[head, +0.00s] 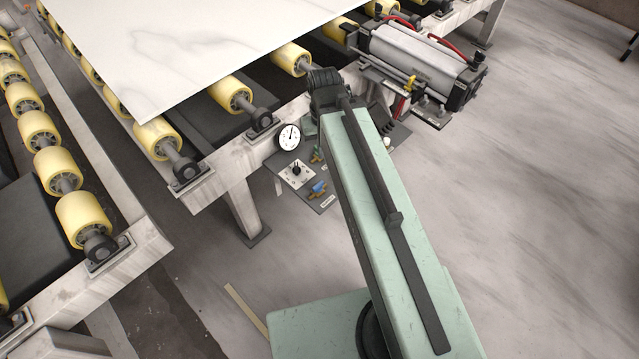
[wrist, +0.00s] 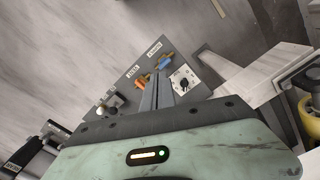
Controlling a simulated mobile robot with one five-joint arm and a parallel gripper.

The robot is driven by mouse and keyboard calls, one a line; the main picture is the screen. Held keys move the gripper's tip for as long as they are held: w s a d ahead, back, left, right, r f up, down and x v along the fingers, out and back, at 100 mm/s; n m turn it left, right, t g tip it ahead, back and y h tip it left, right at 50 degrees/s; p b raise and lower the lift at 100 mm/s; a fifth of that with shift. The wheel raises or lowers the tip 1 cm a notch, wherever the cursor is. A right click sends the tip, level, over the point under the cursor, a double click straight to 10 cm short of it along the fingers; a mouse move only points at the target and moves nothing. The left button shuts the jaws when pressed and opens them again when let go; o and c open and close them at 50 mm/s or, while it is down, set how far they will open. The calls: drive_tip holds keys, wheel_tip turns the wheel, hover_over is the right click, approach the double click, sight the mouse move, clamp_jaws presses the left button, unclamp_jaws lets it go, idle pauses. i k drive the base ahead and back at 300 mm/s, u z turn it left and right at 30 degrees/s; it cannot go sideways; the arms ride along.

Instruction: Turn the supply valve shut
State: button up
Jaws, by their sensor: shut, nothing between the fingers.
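A dark valve panel (head: 325,181) hangs beside the roller table frame. It carries a valve with a blue handle (head: 318,188) and a small label near it. In the wrist view the blue handle (wrist: 165,62) sits just beyond my fingertips, and an orange handle (wrist: 138,85) lies to its left. My gripper (wrist: 158,77) is shut and empty, pointing at the panel. Its fingers cover part of the panel. In the head view my arm hides the fingers.
A dial gauge (head: 289,137) and a black knob on a white plate (head: 297,171) sit left of the blue handle. Yellow rollers (head: 233,95) carry a pale stone slab (head: 170,40). A pneumatic cylinder (head: 415,55) stands at upper right. The floor at right is clear.

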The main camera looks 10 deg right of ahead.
sight(318, 188)
drive_tip(key=k, duration=0.5)
drive_tip(key=u, duration=1.75)
drive_tip(key=i, duration=0.3)
drive_tip(key=u, duration=0.35)
